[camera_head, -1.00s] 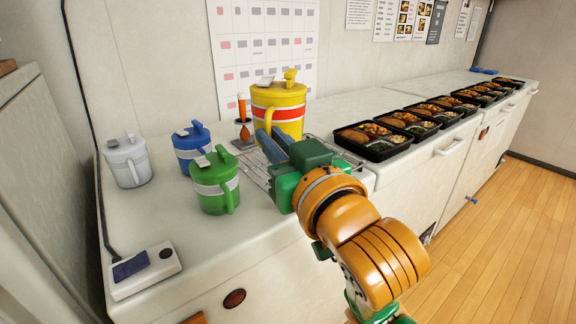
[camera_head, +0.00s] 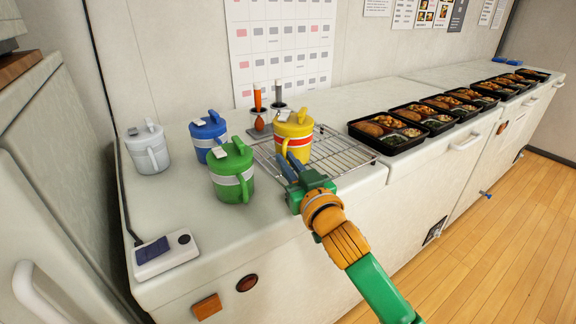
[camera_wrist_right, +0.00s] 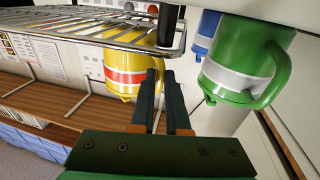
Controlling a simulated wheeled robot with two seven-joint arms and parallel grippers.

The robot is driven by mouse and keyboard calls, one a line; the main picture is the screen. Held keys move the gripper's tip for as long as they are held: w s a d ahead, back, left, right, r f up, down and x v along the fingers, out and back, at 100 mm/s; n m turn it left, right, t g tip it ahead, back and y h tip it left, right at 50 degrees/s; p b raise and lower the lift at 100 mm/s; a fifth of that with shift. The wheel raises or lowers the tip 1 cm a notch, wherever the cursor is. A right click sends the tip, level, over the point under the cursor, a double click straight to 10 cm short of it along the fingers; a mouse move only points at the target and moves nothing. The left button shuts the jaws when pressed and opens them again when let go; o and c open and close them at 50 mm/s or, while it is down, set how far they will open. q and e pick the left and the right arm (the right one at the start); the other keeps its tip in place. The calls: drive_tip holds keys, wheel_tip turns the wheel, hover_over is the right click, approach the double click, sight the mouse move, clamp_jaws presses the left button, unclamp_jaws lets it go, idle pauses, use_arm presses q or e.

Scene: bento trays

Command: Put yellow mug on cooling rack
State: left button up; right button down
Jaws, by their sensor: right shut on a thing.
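The yellow mug (camera_head: 294,133), with a red and white band and a lid, is upright at the left part of the wire cooling rack (camera_head: 345,153). I cannot tell whether its base rests on the wires or is just above them. My right gripper (camera_head: 290,168) is shut on the mug's handle, on its near side. In the right wrist view, which is upside down, the fingers (camera_wrist_right: 158,100) reach to the yellow mug (camera_wrist_right: 125,78), and the rack (camera_wrist_right: 95,25) shows at the top. My left gripper is not in view.
A green mug (camera_head: 232,175) stands close left of the rack, with a blue mug (camera_head: 207,135) and a white mug (camera_head: 148,148) beyond. A holder with bottles (camera_head: 260,122) stands behind the yellow mug. Bento trays (camera_head: 388,131) line the counter to the right. The rack's right part is clear.

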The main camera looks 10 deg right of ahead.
drive_tip(key=c, duration=0.9)
unclamp_jaws()
drive_tip(key=shift+s, duration=0.1)
drive_tip(key=s+p, duration=0.1)
drive_tip(key=s, duration=0.3)
drive_tip(key=s+d+p, duration=0.1)
drive_tip(key=s+p, duration=0.1)
drive_tip(key=s, duration=0.2)
drive_tip(key=s+d+p, duration=0.1)
drive_tip(key=s+p, duration=0.1)
drive_tip(key=s, duration=0.1)
drive_tip(key=shift+s+f, duration=0.3)
drive_tip(key=shift+s, duration=0.1)
drive_tip(key=shift+f, duration=0.1)
